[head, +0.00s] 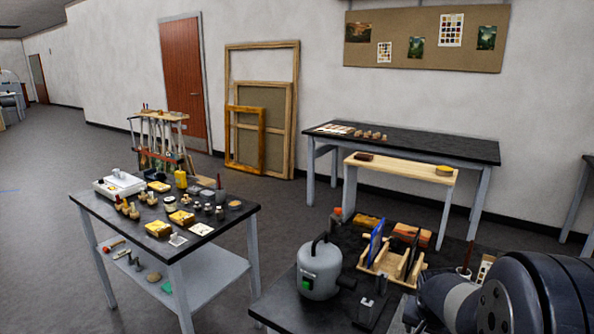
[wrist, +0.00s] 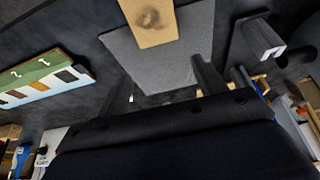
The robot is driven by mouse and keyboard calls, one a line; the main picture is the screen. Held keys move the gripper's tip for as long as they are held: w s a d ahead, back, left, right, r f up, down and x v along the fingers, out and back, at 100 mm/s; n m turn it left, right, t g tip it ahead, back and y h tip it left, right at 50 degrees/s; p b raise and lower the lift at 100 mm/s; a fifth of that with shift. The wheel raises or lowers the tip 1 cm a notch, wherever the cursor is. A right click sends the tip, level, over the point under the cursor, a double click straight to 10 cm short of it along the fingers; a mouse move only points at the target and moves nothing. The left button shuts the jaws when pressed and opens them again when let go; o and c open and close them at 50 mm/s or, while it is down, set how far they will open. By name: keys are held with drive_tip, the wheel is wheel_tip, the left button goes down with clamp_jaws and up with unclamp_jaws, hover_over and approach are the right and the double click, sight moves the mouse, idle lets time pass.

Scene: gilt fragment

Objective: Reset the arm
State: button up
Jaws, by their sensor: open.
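My arm (head: 500,300) fills the lower right corner of the head view, its dark rounded links close to the camera and in front of the right end of the near bench. My gripper does not show clearly in the head view. In the wrist view its dark body spans the bottom, and two short dark fingers (wrist: 224,78) stand up from it, apart, with nothing seen between them. A grey flat panel (wrist: 150,55) and a light wooden piece (wrist: 150,20) with a round dark mark show beyond the gripper.
The near bench (head: 275,308) carries a grey canister (head: 320,270) with a green switch and a wooden rack (head: 385,262). A cluttered dark table (head: 100,208) stands at left, and a long dark-topped table (head: 450,148) stands by the wall. The floor (head: 60,170) at far left is clear.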

wheel_tip(320, 180, down, 3)
drive_tip(key=shift+f+b, duration=0.1)
drive_tip(key=shift+b, duration=1.1)
drive_tip(key=shift+s+a+f, duration=0.1)
drive_tip(key=shift+a+f, duration=0.05)
drive_tip(key=shift+f, duration=0.05)
drive_tip(key=shift+f+b, duration=0.15)
drive_tip(key=shift+b, duration=0.15)
